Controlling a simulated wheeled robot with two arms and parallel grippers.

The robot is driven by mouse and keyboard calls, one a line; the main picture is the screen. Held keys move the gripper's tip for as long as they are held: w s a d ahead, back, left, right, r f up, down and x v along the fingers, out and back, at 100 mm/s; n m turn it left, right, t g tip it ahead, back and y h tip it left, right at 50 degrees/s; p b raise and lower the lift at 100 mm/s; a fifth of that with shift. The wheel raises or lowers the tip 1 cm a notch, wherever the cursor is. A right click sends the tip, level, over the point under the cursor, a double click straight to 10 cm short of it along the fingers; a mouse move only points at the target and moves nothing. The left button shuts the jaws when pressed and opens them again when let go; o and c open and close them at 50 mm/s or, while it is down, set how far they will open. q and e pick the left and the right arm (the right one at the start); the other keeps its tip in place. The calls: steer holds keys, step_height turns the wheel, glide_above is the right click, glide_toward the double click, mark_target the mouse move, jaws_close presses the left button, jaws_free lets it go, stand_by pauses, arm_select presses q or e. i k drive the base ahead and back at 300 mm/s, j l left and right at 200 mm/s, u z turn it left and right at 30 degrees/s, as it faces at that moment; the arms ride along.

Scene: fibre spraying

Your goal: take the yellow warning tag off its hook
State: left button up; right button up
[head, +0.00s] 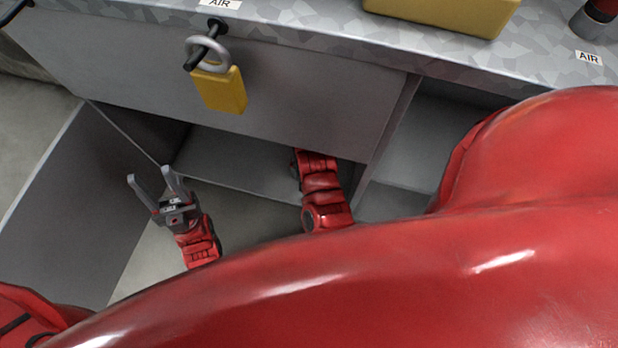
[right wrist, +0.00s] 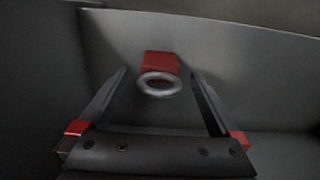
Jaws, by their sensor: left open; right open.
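The yellow warning tag (head: 221,90) hangs by its grey ring (head: 207,55) on a black hook (head: 206,46) on the grey front panel. My left gripper (head: 150,175) is open and empty, below and left of the tag, with its fingers pointing up and apart from it. My right arm reaches under the panel, so its gripper is hidden in the head view. In the right wrist view my right gripper (right wrist: 159,76) is open.
A speckled grey worktop with AIR labels (head: 589,58) runs above the panel. A yellow block (head: 443,14) lies on it. A dark cylinder with a red part (head: 596,20) stands at the far right. Grey cabinet walls (head: 75,205) bound the open space below.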

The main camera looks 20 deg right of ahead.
mark_target(220, 85)
steer(key=k+j, duration=0.2)
steer(key=k, duration=0.3)
steer(key=k+j, duration=0.2)
steer(key=k, duration=0.25)
